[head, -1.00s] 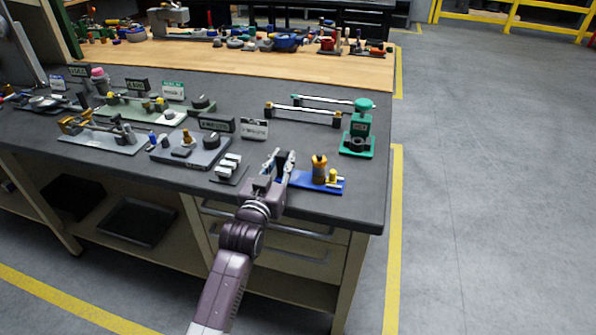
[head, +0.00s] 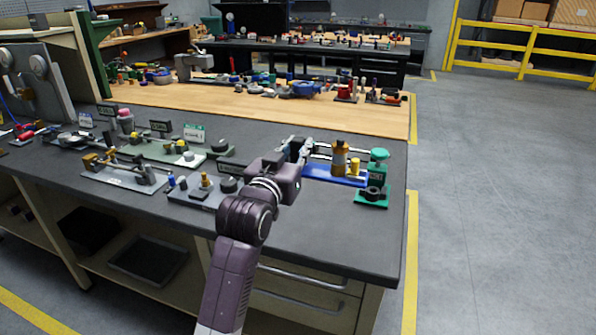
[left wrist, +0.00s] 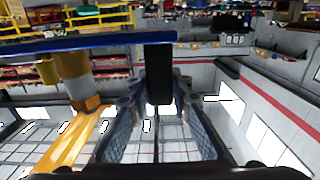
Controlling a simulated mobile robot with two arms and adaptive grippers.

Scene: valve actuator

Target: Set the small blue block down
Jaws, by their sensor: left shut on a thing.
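The blue block (head: 318,173) is a flat blue plate that carries brass-coloured fittings (head: 340,160) and a dark upright part. My left gripper (head: 299,152) is shut on the dark upright at the plate's left end. The plate appears held above the dark bench top, in front of the pale rails. In the left wrist view the blue plate (left wrist: 90,42) crosses the top left, with the brass fitting (left wrist: 75,75) below it in the picture. The dark upright (left wrist: 159,85) sits between the fingers (left wrist: 158,110). My right gripper is not in view.
A green device (head: 374,180) stands close right of the blue plate. Grey fixtures (head: 125,177) and small signs fill the bench's left part. The dark bench's front right (head: 330,230) is bare. A wooden bench top (head: 230,98) with many parts lies behind.

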